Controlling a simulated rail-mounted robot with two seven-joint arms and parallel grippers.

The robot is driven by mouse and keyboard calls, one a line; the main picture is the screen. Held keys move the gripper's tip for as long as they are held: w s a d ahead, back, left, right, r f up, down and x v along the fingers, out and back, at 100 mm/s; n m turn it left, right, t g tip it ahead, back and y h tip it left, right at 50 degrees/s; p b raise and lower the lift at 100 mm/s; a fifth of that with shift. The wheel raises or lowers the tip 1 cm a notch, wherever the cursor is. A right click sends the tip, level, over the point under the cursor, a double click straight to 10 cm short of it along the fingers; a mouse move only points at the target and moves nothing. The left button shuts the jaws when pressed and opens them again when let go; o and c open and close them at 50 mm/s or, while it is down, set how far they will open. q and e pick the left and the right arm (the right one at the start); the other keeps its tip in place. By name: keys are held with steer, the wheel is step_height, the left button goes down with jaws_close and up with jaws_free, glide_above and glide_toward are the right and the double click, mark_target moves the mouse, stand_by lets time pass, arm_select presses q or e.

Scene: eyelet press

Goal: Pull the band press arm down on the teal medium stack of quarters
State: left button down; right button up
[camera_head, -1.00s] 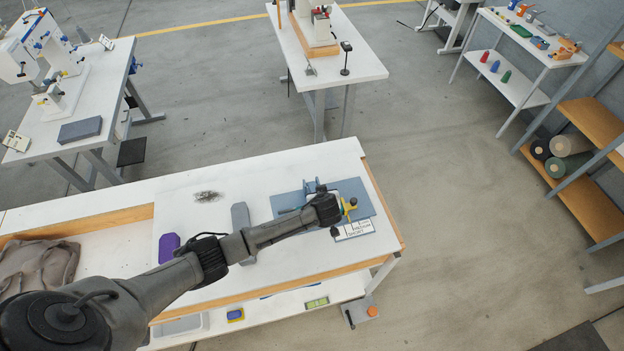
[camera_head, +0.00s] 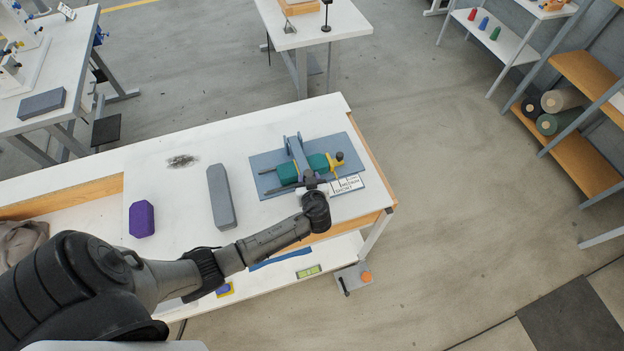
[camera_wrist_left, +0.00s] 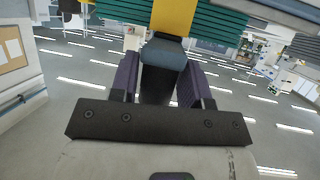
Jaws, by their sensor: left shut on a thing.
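The band press stands on a blue-grey base (camera_head: 263,164) at the right end of the white table. The teal stack (camera_head: 287,173) lies across it, and its ridged layers also show at the top of the left wrist view (camera_wrist_left: 118,12). The blue-grey press arm (camera_head: 297,152) crosses over the stack's middle. My left gripper (camera_head: 312,184) is at the near side of the stack. In the wrist view its fingers (camera_wrist_left: 160,82) are shut on the arm's dark blue-grey end, below a yellow part (camera_wrist_left: 172,15). Contact between arm and stack cannot be told. My right gripper is not in view.
A white label card (camera_head: 347,184) lies by the press's near right corner. A long grey block (camera_head: 221,197) and a purple block (camera_head: 142,219) lie to the left on the table. A yellow-topped part (camera_head: 335,165) stands at the stack's right end.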

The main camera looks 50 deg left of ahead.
arm_select(q)
steer(key=shift+s+f, duration=0.1)
steer(key=shift+f, duration=0.35)
steer(key=c, duration=0.8)
jaws_free()
steer(key=shift+d, duration=0.1)
steer(key=shift+o, duration=0.3)
steer(key=shift+r, duration=0.15)
steer(key=b+v, duration=0.1)
steer(key=v, duration=1.2)
steer(key=shift+s+d, duration=0.2)
steer(key=shift+d, duration=0.1)
steer(key=shift+r, duration=0.15)
